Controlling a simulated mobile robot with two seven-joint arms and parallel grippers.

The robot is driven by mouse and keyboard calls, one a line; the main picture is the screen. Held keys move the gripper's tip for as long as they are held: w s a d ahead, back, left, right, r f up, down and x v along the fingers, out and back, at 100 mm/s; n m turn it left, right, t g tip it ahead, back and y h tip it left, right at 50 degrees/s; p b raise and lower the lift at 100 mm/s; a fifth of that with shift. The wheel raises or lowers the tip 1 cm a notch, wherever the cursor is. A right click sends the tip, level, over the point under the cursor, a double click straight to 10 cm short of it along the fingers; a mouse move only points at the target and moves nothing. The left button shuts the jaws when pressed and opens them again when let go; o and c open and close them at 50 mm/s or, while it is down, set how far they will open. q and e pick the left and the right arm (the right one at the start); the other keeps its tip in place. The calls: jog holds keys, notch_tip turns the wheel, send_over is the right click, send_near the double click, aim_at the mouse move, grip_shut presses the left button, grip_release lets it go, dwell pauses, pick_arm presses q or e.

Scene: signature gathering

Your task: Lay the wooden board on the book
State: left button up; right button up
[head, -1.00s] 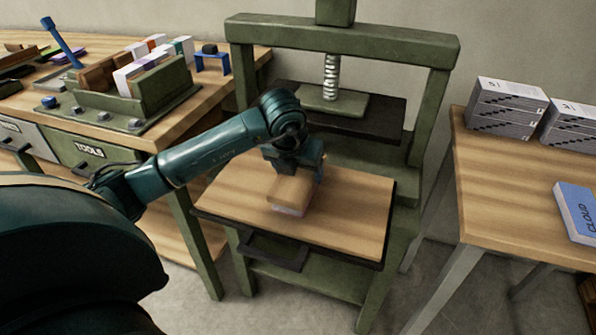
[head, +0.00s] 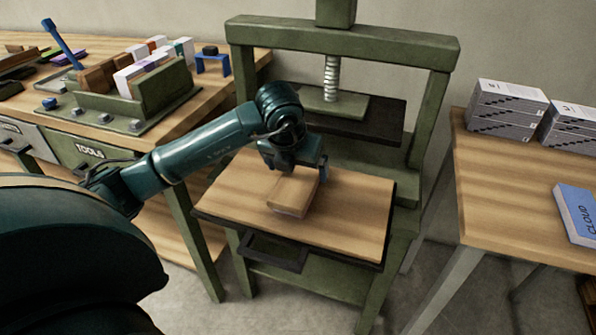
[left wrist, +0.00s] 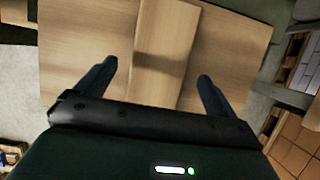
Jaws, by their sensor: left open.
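The wooden board (head: 294,191) lies on the wooden bed (head: 352,200) of the green press. In the left wrist view the board (left wrist: 166,45) runs lengthwise between my fingers. The book under it cannot be made out clearly now; the board covers its top. My left gripper (head: 298,169) is at the far end of the board, over the press bed. In the left wrist view my left gripper (left wrist: 157,75) is open, with a gap on each side of the board. My right gripper is not in view.
The press's screw plate (head: 334,104) hangs behind the bed under a green frame. A bench with a green holder (head: 160,88) of books stands left. A table (head: 520,200) on the right holds stacked boxes (head: 505,108) and a blue book (head: 577,213). The bed around the board is clear.

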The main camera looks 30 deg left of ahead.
pick_arm(q)
jog(key=a+v, duration=0.1)
jog(key=v, duration=0.8)
jog(key=shift+d, duration=0.45)
